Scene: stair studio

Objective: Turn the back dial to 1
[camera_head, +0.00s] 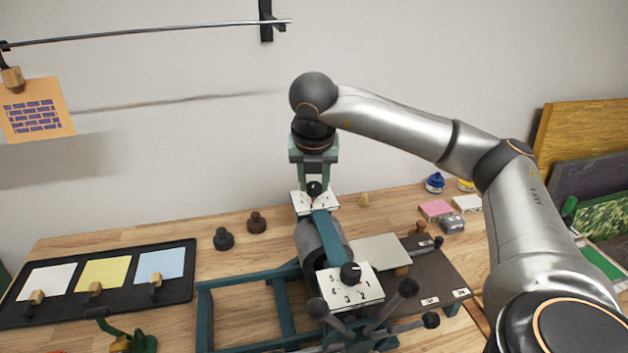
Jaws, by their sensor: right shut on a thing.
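The back dial (314,188) is a small black knob on a white plate (300,204) at the far end of the teal press. My right gripper (314,178) comes down over it from above and is shut on the knob. The fingers and knob cover part of the plate, and its marks are too small to read, so I cannot tell the setting. The front dial (350,272) is a black knob on a nearer white plate (352,290) with the numbers 1 to 5. My left gripper is not in view.
The press has a grey roller (320,245) and a spoked handwheel (375,323) at the front. Two dark knobbed weights (223,239) stand left of it. A black tray (185,262) with coloured sheets lies at left. Ink pots (435,183) and pads stand at right.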

